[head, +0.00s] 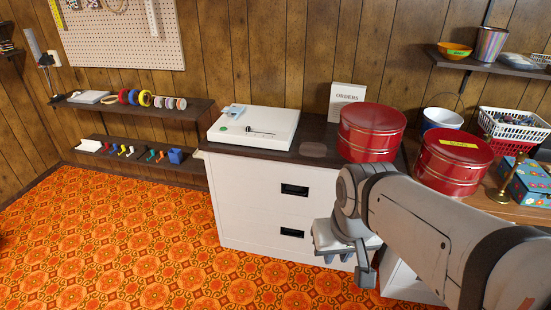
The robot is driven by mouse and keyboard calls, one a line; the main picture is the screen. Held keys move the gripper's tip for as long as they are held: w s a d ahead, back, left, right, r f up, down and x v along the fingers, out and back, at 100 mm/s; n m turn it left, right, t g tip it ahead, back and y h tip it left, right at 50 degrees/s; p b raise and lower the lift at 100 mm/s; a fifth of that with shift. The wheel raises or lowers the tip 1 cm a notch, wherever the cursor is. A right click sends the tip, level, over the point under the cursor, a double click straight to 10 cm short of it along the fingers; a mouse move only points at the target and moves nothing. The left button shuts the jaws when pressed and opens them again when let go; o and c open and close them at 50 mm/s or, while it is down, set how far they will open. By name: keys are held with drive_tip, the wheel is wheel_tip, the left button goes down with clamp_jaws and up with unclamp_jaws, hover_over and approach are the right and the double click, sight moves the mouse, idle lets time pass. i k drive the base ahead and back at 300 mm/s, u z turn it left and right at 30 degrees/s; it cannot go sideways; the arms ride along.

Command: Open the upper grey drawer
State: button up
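The pale grey cabinet (229,225) stands against the wall under a dark top and has two drawers, one above the other. The upper drawer (250,184) looks shut, with its front flush and a dark recessed handle (295,190) in its middle. The lower drawer (248,224) also looks shut, with a similar dark handle (292,233). My gripper (347,262) is in front of the cabinet's right part, lower than and right of the upper handle, and appears apart from it. Its fingers point downward and are partly hidden by its own body, so their opening is unclear.
A white flat machine (240,138), an orders box (346,97) and a red round tin (371,131) stand on the cabinet top. A second red tin (452,166) and baskets are on the right. The patterned orange floor (130,240) is clear on the left.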

sight(301, 169)
drive_tip(key=z, duration=0.1)
drive_tip(key=i, duration=0.9)
drive_tip(key=u, duration=0.05)
